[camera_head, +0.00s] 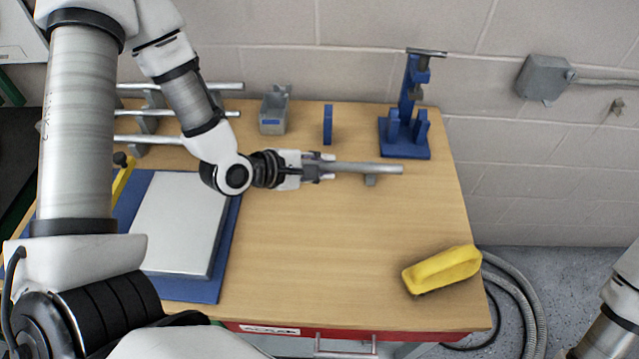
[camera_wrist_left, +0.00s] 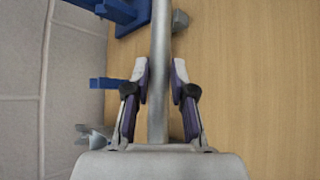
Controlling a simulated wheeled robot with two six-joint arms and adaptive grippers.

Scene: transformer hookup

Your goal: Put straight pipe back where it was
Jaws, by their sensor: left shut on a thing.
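A straight grey pipe (camera_head: 368,168) extends to the right from my left gripper (camera_head: 312,166), over the middle of the table. My left gripper is shut on it; in the left wrist view the pipe (camera_wrist_left: 159,60) runs lengthwise between the two fingers (camera_wrist_left: 158,85). A small grey support (camera_head: 370,180) shows just under the pipe; I cannot tell if they touch. A rack (camera_head: 148,125) at the back left holds other straight pipes (camera_head: 180,112). Part of my right arm shows at the lower right edge, but its gripper is not in view.
A blue stand (camera_head: 405,140), a small blue upright block (camera_head: 327,125) and a grey box (camera_head: 273,112) stand along the back. A yellow handled object (camera_head: 441,270) lies front right. A grey panel on a blue mat (camera_head: 190,287) lies left. The front middle of the table is clear.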

